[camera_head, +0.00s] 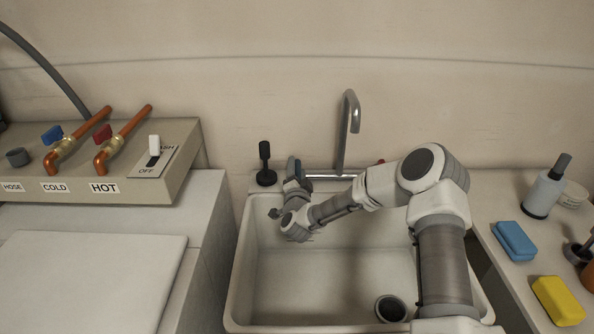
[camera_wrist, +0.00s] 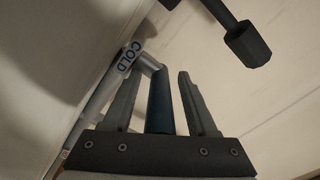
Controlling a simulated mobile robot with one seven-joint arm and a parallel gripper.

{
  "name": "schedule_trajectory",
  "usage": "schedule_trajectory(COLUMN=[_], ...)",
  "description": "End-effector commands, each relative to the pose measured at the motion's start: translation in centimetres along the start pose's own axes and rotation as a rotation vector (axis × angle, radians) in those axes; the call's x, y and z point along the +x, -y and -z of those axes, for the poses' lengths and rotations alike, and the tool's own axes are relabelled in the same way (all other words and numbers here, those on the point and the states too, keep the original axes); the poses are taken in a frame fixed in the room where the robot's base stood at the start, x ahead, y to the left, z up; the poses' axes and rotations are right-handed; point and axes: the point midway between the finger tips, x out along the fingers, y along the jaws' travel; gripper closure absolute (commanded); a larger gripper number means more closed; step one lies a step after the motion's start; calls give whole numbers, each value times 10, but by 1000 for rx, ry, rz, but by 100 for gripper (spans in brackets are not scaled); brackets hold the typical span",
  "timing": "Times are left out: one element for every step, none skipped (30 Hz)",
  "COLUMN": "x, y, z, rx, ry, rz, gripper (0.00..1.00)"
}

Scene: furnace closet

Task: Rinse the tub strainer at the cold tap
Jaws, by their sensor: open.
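My gripper (camera_head: 291,180) is at the back left of the white tub, by the chrome tap (camera_head: 347,135). In the wrist view my gripper (camera_wrist: 161,72) is open, with a finger on each side of the dark blue cold handle (camera_wrist: 159,105). A COLD label (camera_wrist: 130,56) shows on the pipe beside it. I cannot tell whether either finger touches the handle. A red handle (camera_head: 381,162) is at the tap's right, partly behind my arm. A round dark-centred fitting (camera_head: 390,308) is in the tub floor; I cannot tell whether it is the strainer or the drain.
A black-knobbed upright (camera_head: 265,165) stands close left of my gripper; its knob (camera_wrist: 248,45) also shows in the wrist view. The right counter holds a blue sponge (camera_head: 514,241), a yellow sponge (camera_head: 558,300) and a grey bottle (camera_head: 545,190). A valve panel (camera_head: 95,160) is at left.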

Motion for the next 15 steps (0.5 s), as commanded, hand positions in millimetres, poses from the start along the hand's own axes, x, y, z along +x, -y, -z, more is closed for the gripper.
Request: schedule_trajectory(x=[0,0,0,0,0,0,0,0,0,0,0,0,0,0,0], y=[0,0,0,0,0,0,0,0,0,0,0,0,0,0,0], z=[0,0,0,0,0,0,0,0,0,0,0,0,0,0,0], rx=[0,0,0,0,0,0,0,0,0,0,0,0,0,0,0], ry=[0,0,0,0,0,0,0,0,0,0,0,0,0,0,0], rz=[0,0,0,0,0,0,0,0,0,0,0,0,0,0,1], gripper=[42,42,42,42,42,49,54,60,67,72,78,85,90,96,100])
